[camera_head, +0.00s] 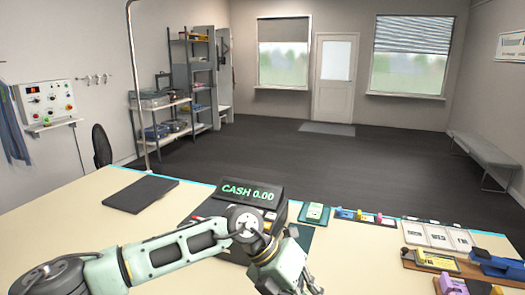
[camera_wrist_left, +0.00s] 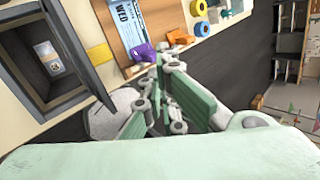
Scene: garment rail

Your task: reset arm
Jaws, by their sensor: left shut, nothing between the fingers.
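My left arm reaches in from the left over the cream counter (camera_head: 75,215) in the head view. My left gripper (camera_head: 312,290) is low at the bottom edge, in front of the cash register (camera_head: 250,193), partly cut off by the frame. In the left wrist view the fingers of my left gripper (camera_wrist_left: 160,75) are shut with nothing between them. Beyond the fingertips lie a purple item (camera_wrist_left: 143,52) and an orange item (camera_wrist_left: 179,38) by a wooden tray (camera_wrist_left: 120,30); I cannot tell any contact. My right gripper is not in view.
A dark flat pad (camera_head: 141,194) lies on the counter's left part, with a metal pole behind it. Small coloured items and a card tray (camera_head: 437,236) line the right side. In the left wrist view a dark open box (camera_wrist_left: 50,60) holds pale cards.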

